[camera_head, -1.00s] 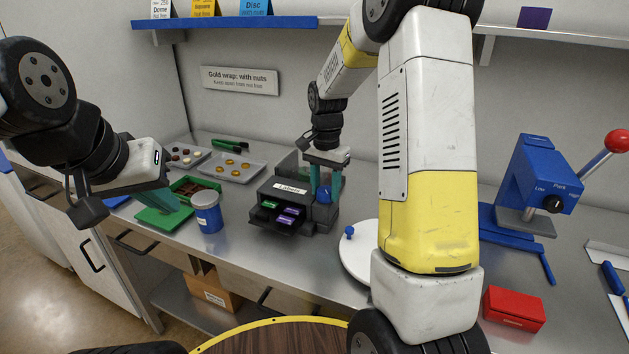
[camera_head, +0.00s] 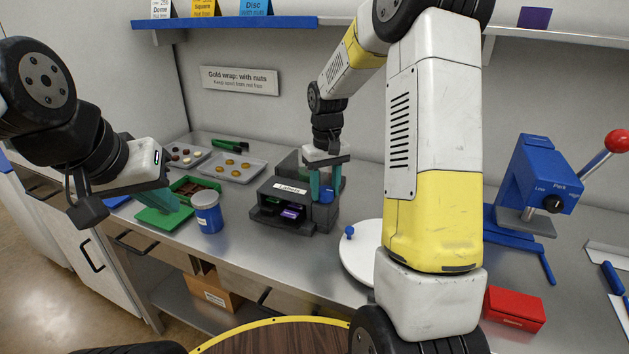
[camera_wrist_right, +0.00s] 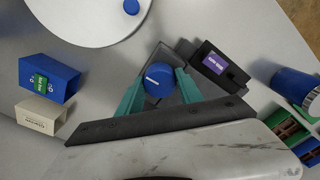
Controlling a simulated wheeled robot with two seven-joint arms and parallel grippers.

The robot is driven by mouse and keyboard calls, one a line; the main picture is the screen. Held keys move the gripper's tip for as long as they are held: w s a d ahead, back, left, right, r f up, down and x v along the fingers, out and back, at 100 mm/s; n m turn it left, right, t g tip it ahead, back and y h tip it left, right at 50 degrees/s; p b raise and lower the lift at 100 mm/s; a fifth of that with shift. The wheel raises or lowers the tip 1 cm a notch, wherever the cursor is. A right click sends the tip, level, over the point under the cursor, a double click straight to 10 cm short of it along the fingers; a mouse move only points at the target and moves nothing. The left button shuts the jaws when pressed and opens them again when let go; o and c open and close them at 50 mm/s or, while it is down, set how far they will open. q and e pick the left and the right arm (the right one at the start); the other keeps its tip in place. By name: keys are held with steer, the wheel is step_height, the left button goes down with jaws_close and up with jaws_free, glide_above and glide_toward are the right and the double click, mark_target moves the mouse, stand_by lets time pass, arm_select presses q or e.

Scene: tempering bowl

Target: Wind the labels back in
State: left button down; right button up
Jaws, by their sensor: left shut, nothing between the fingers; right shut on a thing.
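The dark label dispenser (camera_head: 305,222), marked "Labels", stands on the steel counter in the head view. A purple label (camera_head: 290,213) shows at its front opening, with a bit of green (camera_head: 274,200) further in on the left. The purple label (camera_wrist_right: 215,63) also shows in the right wrist view. My right gripper (camera_head: 326,190) points down at the dispenser's right side, its teal fingers on either side of the blue knob (camera_wrist_right: 158,80), shut on it. My left gripper (camera_head: 168,202) is shut and empty over the green mat (camera_head: 152,218), away from the dispenser.
A blue jar (camera_head: 208,213) stands left of the dispenser. Behind are trays of chocolates (camera_head: 236,168). A white turntable (camera_head: 358,262) with a blue knob lies to the right, partly behind my right arm. A blue press (camera_head: 540,180) and red box (camera_head: 514,309) are further right.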

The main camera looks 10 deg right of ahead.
steer(key=n, duration=0.4)
steer(key=shift+r+n, duration=0.1)
steer(key=shift+n, duration=0.2)
steer(key=n, duration=0.3)
steer(key=shift+n, duration=0.4)
steer(key=n, duration=0.4)
steer(key=shift+n, duration=2.2)
steer(key=o, duration=1.4)
steer(key=shift+c, duration=0.2)
